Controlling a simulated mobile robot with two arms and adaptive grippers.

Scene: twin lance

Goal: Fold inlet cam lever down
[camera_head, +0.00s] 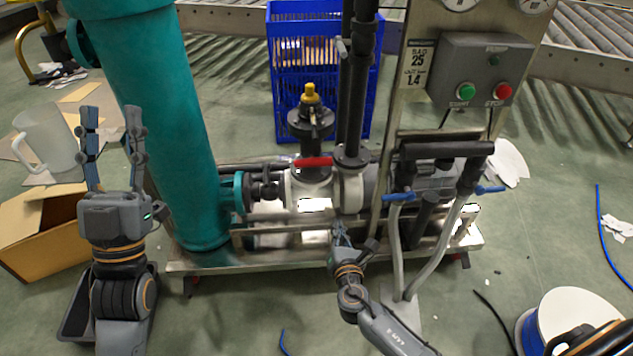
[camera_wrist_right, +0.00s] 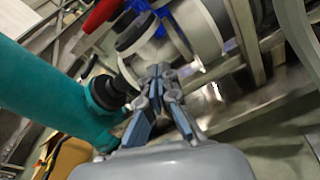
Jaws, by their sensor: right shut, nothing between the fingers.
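Two small blue levers stick out at the hose fittings right of centre, a left one (camera_head: 398,196) and a right one (camera_head: 490,189); I cannot tell which is the inlet cam lever. A red handle (camera_head: 314,161) lies roughly level on top of the white valve body (camera_head: 300,192), and it also shows in the right wrist view (camera_wrist_right: 102,14). My right gripper (camera_head: 340,228) is shut and empty, low in front of the white body and left of the blue levers. Its closed fingers (camera_wrist_right: 163,72) show in the wrist view. My left gripper (camera_head: 111,112) is open and empty, pointing up at the left.
A teal vertical tank (camera_head: 165,120) stands between my left gripper and the valves. Grey hoses (camera_head: 397,245) hang below the fittings. A control box (camera_head: 480,72) and a dark horizontal bar (camera_head: 445,149) are above. A cardboard box (camera_head: 40,235) sits at the left.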

